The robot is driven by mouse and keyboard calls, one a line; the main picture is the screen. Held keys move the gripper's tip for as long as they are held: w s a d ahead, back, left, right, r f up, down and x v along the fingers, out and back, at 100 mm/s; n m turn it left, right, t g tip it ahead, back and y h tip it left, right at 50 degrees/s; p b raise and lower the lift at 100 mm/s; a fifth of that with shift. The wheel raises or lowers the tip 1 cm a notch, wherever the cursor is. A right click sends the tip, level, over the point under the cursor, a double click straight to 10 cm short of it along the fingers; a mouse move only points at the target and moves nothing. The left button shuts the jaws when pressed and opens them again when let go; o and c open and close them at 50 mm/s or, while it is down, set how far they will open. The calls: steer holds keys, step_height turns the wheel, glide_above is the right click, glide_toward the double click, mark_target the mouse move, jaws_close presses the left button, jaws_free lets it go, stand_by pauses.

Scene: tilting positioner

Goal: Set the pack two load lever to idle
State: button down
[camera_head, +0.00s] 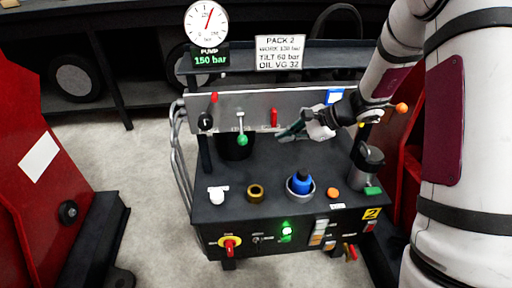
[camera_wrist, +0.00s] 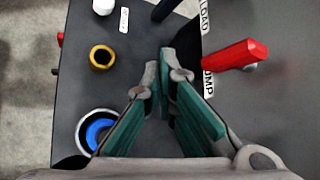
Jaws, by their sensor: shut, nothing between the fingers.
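The pack two bench (camera_head: 290,200) has an upright grey panel (camera_head: 260,100). A lever with a green knob (camera_head: 241,140) hangs down from the panel's middle. A red handle (camera_head: 274,117) is right of it; in the wrist view this red handle (camera_wrist: 235,55) lies beside a partly hidden label ending "UMP". A LOAD label (camera_wrist: 204,15) shows further up there; its lever is not clearly seen in that view. My gripper (camera_head: 281,136) is shut and empty, just below and right of the red handle. Its green-padded fingers also show in the wrist view (camera_wrist: 166,70), apart from the handle.
A black knob (camera_head: 205,122) and red-tipped lever (camera_head: 214,97) are at the panel's left. On the bench top are a white cap (camera_head: 216,194), a brass ring (camera_head: 256,191), a blue item in a cup (camera_head: 301,182) and an orange button (camera_head: 332,192). Red machines flank the bench.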

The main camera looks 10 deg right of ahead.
mark_target(241, 130)
stand_by(0.3)
steer(key=b+x, duration=0.3)
steer(key=x, duration=0.8)
steer(key=shift+s+a+r, duration=0.2)
steer(key=shift+s+r, duration=0.15)
steer(key=shift+r, duration=0.25)
steer(key=shift+s+a+r, duration=0.2)
steer(key=shift+s+r, duration=0.1)
steer(key=shift+r, duration=0.35)
steer(key=shift+s+a+r, duration=0.2)
steer(key=shift+s+r, duration=0.15)
steer(key=shift+r, duration=0.25)
steer(key=shift+r, duration=0.1)
steer(key=shift+s+r+p, duration=0.15)
steer(key=shift+r+p, duration=0.05)
steer(key=shift+p, duration=0.5)
